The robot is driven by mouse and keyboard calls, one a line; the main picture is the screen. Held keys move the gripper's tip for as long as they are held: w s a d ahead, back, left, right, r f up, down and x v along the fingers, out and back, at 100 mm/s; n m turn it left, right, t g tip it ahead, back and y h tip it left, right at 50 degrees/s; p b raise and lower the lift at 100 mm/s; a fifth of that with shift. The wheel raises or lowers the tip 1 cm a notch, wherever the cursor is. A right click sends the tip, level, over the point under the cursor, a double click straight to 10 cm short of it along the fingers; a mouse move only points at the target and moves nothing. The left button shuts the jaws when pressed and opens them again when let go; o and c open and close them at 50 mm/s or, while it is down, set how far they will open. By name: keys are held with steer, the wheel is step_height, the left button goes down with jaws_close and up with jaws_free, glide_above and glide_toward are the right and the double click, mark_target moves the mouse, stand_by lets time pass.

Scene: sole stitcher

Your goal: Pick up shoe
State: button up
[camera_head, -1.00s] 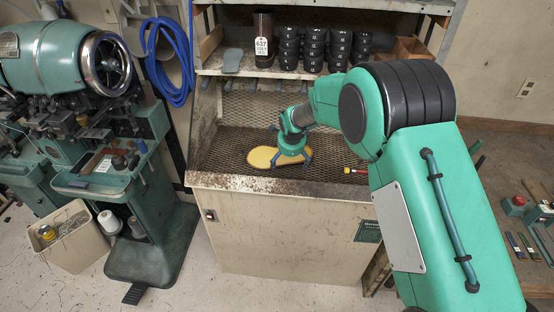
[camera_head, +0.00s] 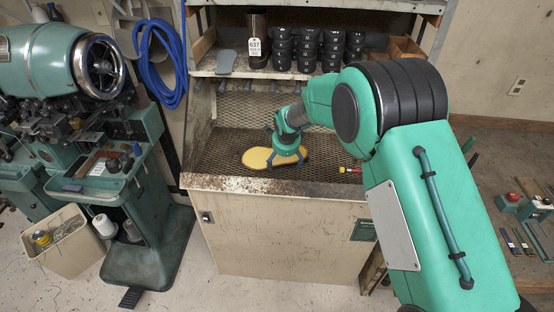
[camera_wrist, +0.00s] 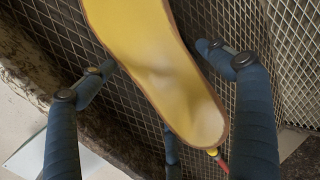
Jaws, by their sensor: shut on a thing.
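The shoe shows as a flat yellow sole with a brown edge (camera_head: 256,158) on the dark mesh top of the bench (camera_head: 225,165). My gripper (camera_head: 286,160) is over its right end, pointing down. In the wrist view the yellow sole (camera_wrist: 165,75) runs from the top edge to the lower right, between my blue fingers (camera_wrist: 155,60). One finger is on the left, one on the right, and a third shows partly beneath the sole. My gripper is shut on the shoe; the exact contact points are hard to see. I cannot tell whether the shoe is clear of the mesh.
A red and yellow tool (camera_head: 349,170) lies on the mesh right of my gripper. A shelf behind holds stacked black cups (camera_head: 307,50) and a tagged dark jar (camera_head: 257,40). A green machine (camera_head: 60,75) stands at left. The bench's front rim (camera_head: 270,188) is raised.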

steer(key=shift+r, duration=0.1)
step_height(320, 180, up, 10)
steer(key=shift+f+p, duration=0.1)
steer(key=shift+p, duration=0.75)
stand_by(0.5)
